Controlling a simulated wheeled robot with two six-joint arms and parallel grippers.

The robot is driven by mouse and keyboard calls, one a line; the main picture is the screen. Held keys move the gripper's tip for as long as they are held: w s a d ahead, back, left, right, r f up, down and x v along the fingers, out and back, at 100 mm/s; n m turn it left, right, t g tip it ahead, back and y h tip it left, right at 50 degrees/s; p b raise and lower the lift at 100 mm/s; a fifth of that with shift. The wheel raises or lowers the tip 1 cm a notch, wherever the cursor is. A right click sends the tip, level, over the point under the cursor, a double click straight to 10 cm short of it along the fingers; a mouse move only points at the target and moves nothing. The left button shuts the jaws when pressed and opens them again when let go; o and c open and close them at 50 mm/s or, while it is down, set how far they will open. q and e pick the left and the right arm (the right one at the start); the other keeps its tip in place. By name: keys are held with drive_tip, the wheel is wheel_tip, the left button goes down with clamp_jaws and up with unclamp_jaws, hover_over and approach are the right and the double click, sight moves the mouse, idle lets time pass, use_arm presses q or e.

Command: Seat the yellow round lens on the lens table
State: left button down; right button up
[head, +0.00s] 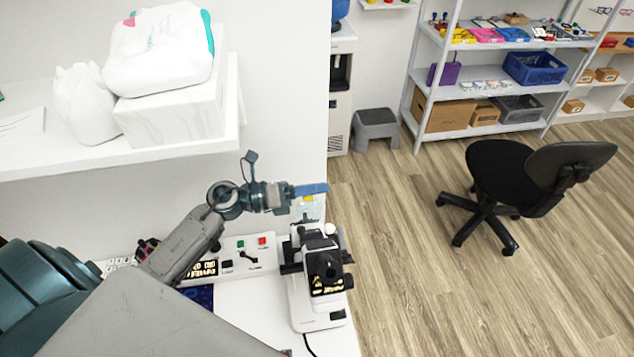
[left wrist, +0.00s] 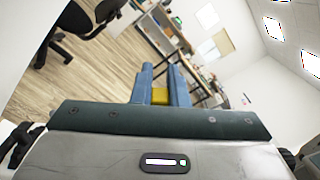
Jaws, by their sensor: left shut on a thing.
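My left gripper (head: 316,189) reaches in from the left above the desk, its blue fingers pointing right. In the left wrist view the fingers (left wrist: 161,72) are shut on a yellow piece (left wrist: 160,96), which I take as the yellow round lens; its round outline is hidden. A bit of yellow (head: 309,198) also shows just under the fingers in the head view. A white and black lens instrument (head: 325,268) stands upright on the desk, below the gripper and apart from it. I cannot clearly make out its lens table. My right gripper is not in view.
A control panel (head: 245,256) with red and green buttons lies left of the instrument. A white shelf (head: 190,147) with a white bag-like thing (head: 160,48) hangs above my left arm. A black chair (head: 520,180) and storage shelves (head: 440,133) are farther right, with open floor between.

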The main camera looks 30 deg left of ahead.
sight(318, 204)
use_arm(q)
drive_tip(key=f, duration=0.1)
drive_tip(key=s+d+f, duration=0.1)
drive_tip(key=f+b, duration=0.1)
drive_tip(key=shift+s+d, duration=0.3)
drive_tip(key=shift+s, duration=0.05)
drive_tip(key=shift+s+d+f+b, duration=0.2)
drive_tip(key=shift+s+f+b, duration=0.2)
drive_tip(key=shift+f, duration=0.1)
drive_tip(key=shift+s+d+f+b, duration=0.25)
drive_tip(key=shift+s+f+b, duration=0.1)
drive_tip(key=shift+f, duration=0.2)
drive_tip(key=shift+s+d+f+b, duration=0.25)
drive_tip(key=shift+f+b, duration=0.1)
drive_tip(key=shift+f, duration=0.15)
drive_tip(key=shift+s+d+f+b, duration=0.25)
drive_tip(key=shift+s+f+b, duration=0.1)
drive_tip(key=shift+f, duration=0.1)
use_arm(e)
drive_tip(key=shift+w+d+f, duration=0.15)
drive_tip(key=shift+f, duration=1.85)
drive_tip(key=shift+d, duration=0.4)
use_arm(q)
drive_tip(key=shift+s+f, duration=0.1)
drive_tip(key=shift+f, duration=0.05)
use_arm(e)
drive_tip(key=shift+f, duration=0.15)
